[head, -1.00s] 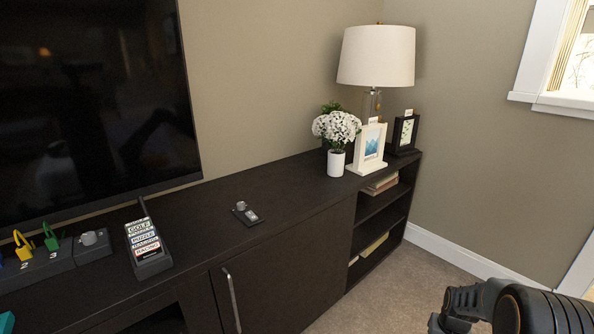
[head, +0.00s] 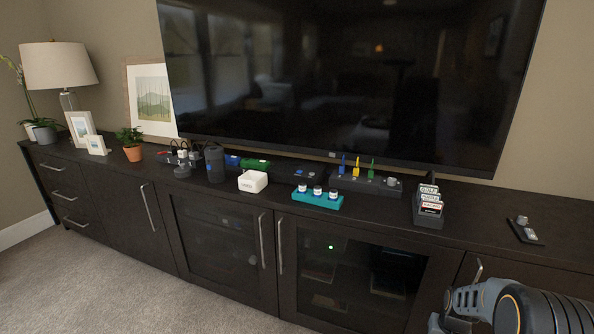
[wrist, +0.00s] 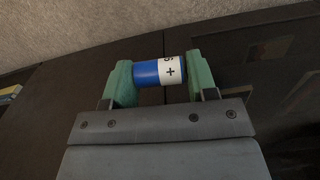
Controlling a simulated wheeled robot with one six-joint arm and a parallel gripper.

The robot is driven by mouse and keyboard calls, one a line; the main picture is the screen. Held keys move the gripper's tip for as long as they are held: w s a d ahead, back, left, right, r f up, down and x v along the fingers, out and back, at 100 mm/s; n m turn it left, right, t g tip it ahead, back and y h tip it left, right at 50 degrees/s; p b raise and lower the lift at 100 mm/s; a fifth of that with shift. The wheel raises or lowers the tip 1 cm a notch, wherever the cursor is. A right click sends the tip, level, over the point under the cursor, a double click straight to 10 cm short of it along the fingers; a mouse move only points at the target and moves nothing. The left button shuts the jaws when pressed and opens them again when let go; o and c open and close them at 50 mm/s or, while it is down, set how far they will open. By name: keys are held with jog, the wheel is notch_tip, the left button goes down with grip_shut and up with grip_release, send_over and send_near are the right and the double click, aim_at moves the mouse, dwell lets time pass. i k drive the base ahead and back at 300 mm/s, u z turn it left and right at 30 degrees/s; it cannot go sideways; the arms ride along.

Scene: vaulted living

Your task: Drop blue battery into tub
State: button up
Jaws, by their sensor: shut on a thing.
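The blue battery (wrist: 147,73) is a short cylinder with a white band marked with a plus sign. In the wrist view it lies crosswise between the green fingertips of my gripper (wrist: 158,77), which is shut on it. A small white open tub (head: 253,181) stands on the dark cabinet (head: 110,172) in the head view, below the lower left part of the television. My arm shows at the lower right of the head view, well right of the tub. The fingers and the battery cannot be made out there. The tub's inside is mostly hidden.
A teal rack (head: 317,200) with several small white-topped pieces stands right of the tub. A green block (head: 256,163) and a dark cylinder (head: 214,163) are close behind and left of it. A card holder (head: 428,209) stands further right. The television (head: 345,75) rises behind.

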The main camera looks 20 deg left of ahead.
aim_at(254, 188)
jog(key=u, duration=1.7)
